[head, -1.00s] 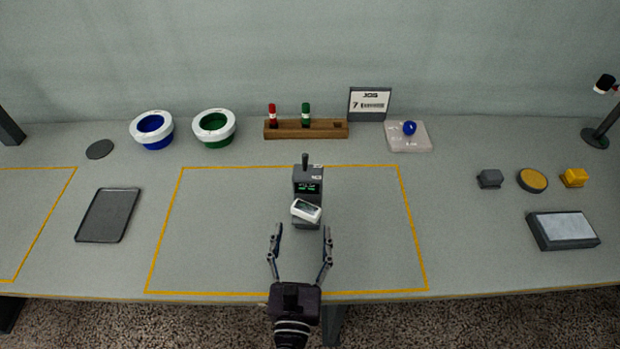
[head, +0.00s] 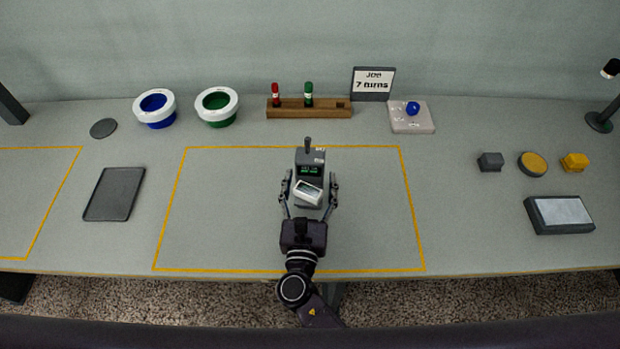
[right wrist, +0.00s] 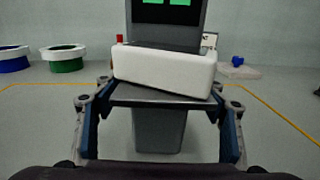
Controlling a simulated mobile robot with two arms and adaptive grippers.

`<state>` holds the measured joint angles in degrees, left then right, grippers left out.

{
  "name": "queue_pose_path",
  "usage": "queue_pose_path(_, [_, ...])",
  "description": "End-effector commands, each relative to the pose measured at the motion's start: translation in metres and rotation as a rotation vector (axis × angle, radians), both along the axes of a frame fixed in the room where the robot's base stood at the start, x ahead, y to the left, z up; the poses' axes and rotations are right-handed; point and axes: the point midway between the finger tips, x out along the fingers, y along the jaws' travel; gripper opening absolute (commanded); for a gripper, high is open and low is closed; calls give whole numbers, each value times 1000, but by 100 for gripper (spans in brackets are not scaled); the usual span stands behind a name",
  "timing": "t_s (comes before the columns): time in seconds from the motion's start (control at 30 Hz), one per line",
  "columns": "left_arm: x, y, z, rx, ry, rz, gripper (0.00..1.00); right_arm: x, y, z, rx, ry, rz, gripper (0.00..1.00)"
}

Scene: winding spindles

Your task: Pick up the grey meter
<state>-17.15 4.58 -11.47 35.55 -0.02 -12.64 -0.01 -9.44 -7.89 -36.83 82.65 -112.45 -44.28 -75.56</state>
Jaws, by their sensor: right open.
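The grey meter (head: 310,169) stands upright inside the yellow outline on the table, its display lit green. A white block with a grey window (head: 308,192) sits tilted on its front ledge. In the right wrist view the meter's lower body (right wrist: 158,130) shows under the ledge, with the white block (right wrist: 163,69) above; the meter's top is cut off. My right gripper (head: 311,184) is open, one finger on each side of the meter. In the right wrist view gaps show between the fingers (right wrist: 160,95) and the lower body. My left gripper is not in view.
Behind stand a wooden rack (head: 295,109) with red and green spindles, a job sign (head: 373,84) and a pale pad (head: 412,124) with a blue knob. Blue and green bowls (head: 217,106) are back left. A dark tray (head: 114,194) lies left. The outlined area beside the meter is clear.

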Motion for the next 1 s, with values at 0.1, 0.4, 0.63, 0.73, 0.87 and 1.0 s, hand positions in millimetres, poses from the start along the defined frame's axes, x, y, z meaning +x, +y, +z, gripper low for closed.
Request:
queue_pose_path(0.1, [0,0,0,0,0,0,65,0,0,0,0,0,0,57])
queue_pose_path(0.4, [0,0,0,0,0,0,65,0,0,0,-1,0,0,24])
queue_pose_path(0.63, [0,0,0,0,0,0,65,0,0,1,-1,-3,0,12])
queue_pose_path(0.73, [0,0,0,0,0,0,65,0,0,2,-1,-3,0,12])
queue_pose_path(0.87, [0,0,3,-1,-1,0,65,1,-1,5,-1,-3,-1,12])
queue_pose_path(1.0, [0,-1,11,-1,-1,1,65,6,-5,13,-2,-5,-1,12])
